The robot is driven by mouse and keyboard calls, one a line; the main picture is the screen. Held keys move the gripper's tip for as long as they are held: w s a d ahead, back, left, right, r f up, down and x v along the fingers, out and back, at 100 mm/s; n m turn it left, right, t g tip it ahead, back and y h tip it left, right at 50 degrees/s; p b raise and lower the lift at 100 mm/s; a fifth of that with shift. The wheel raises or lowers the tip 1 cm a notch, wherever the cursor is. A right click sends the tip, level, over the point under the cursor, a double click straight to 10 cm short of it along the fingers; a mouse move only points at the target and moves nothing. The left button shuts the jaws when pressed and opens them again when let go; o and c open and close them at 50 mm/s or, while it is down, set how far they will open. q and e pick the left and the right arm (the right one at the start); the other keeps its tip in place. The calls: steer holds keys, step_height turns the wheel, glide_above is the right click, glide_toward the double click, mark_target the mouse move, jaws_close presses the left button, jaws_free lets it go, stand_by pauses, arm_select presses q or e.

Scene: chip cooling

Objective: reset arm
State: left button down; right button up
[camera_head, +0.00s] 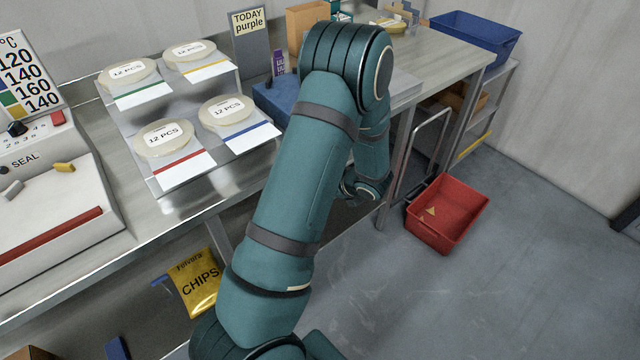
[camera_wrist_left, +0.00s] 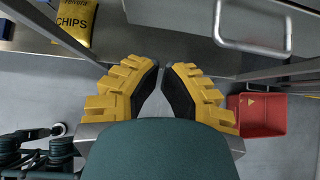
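My left arm (camera_head: 300,190) rises in teal from the bottom of the head view and bends down at its elbow. The arm hides its gripper there. In the left wrist view my left gripper (camera_wrist_left: 161,72) has yellow stepped fingers with black pads. They are apart, with a narrow gap at the tips and nothing between them. Floor shows below the gap. The gripper hangs between a yellow chips bag (camera_wrist_left: 75,18) and a red bin (camera_wrist_left: 262,115). My right gripper is in neither view.
The chips bag (camera_head: 198,283) lies below the bench. The red bin (camera_head: 447,212) stands on the floor with small pieces inside. A blue crate (camera_head: 475,38) is at back right. Floor at right is clear.

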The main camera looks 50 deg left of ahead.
arm_select(q)
steer(key=shift+p+v, duration=0.35)
steer(key=shift+v, duration=2)
steer(key=s+d+f+n+h, duration=0.4)
steer(key=d+n, duration=0.2)
steer(key=d, duration=0.4)
steer(key=s+d+f+n+h, duration=0.3)
steer(key=d+n, duration=0.4)
steer(key=d, duration=0.3)
steer(key=s+d+f+n+t+h, duration=0.1)
steer(key=s+d+f+n+h, duration=0.3)
steer(key=d, duration=0.6)
steer(key=n+h, duration=0.2)
steer(key=n, duration=0.1)
steer(key=shift+s+d+f, duration=0.25)
steer(key=shift+s+f, duration=0.05)
steer(key=shift+s, duration=0.1)
